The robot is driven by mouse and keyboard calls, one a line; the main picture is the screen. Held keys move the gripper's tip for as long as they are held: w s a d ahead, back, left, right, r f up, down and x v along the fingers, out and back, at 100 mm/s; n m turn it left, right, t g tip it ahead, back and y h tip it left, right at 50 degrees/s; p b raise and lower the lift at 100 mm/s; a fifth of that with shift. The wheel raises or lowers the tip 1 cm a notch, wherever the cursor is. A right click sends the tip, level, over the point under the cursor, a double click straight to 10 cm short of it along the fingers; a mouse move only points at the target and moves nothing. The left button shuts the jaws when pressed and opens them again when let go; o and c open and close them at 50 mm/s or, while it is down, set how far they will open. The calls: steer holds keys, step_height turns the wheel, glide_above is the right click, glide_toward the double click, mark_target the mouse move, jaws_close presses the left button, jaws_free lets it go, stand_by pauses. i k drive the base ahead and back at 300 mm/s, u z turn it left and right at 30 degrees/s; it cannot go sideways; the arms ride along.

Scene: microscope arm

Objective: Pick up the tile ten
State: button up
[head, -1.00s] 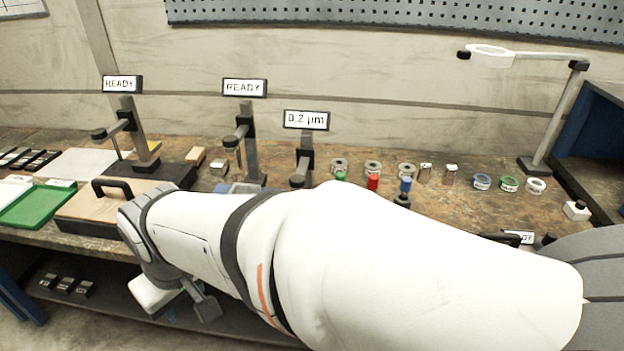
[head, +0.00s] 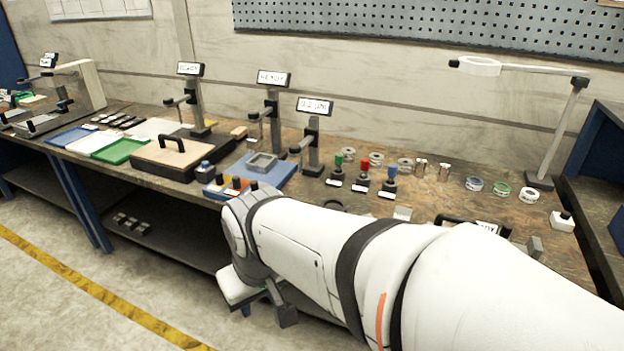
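No tile marked ten can be made out; any markings are too small to read. A row of small dark tiles (head: 121,122) lies on the bench at the left, behind the green tray (head: 119,151). Several small grey blocks (head: 131,223) sit on the lower shelf at the left. My gripper (head: 262,303) hangs at the end of my white arm, in front of the bench and below its top. Its fingers are partly hidden, and I cannot tell whether it is open or holds anything.
The bench holds a wooden board with a black handle (head: 177,156), a blue mat (head: 280,174) with a grey frame, gauge stands, red, green and blue knobbed tools and several rings. A magnifier lamp (head: 562,135) stands right. Floor at left is clear.

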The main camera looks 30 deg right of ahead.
mark_target(404, 213)
steer(key=z, duration=1.35)
steer(key=i, duration=1)
